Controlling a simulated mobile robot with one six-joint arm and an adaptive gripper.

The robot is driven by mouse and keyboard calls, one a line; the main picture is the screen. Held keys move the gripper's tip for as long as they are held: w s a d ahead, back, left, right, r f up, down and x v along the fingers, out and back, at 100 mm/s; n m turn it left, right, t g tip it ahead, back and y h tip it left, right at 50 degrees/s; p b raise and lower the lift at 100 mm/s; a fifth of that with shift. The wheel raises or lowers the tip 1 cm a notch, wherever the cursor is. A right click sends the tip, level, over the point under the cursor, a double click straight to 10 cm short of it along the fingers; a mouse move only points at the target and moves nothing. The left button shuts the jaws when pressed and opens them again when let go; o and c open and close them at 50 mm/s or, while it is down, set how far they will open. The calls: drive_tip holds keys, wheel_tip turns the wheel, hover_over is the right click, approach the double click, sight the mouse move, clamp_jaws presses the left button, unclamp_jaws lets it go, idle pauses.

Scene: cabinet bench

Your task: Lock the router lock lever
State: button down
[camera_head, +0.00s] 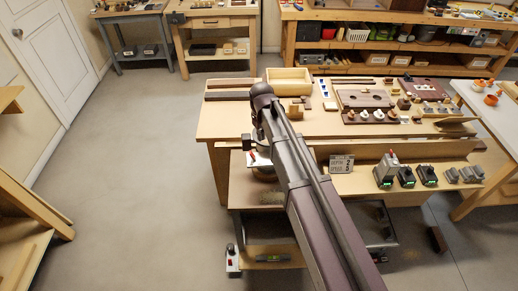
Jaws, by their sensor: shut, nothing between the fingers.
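My arm crosses the middle of the view from the bottom right up to a rounded dark joint. A small dark end piece, which looks like my gripper (247,142), shows left of the arm at the workbench's front edge; it looks shut and empty, with its fingers too small to make out. Just below it a small red and white part (251,155) shows above a lower brown bench (250,190). I cannot tell whether this is the router lock lever, or whether my gripper touches it. My arm hides much of this spot.
The wooden workbench (225,120) carries an open wooden box (288,81) and boards with small parts. A front shelf holds a sign (341,164) and several dark green-marked devices (386,172).

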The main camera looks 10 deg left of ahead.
drive_tip(key=shift+r+p, duration=0.6)
drive_tip(key=shift+r, duration=0.2)
drive_tip(key=s+d+f+m+b, duration=0.1)
drive_tip(key=s+d+m, duration=0.2)
drive_tip(key=d, duration=0.8)
drive_tip(key=s+d+f+m+b, duration=0.2)
drive_tip(key=s+d, duration=0.3)
drive_tip(key=d, duration=0.7)
drive_tip(key=s+d+f+m+b, duration=0.1)
drive_tip(key=s+d+m, duration=0.3)
drive_tip(key=d, duration=0.7)
drive_tip(key=shift+s+d+f+b, duration=0.2)
drive_tip(key=shift+s+f+b, duration=0.1)
drive_tip(key=shift+f+b, duration=0.15)
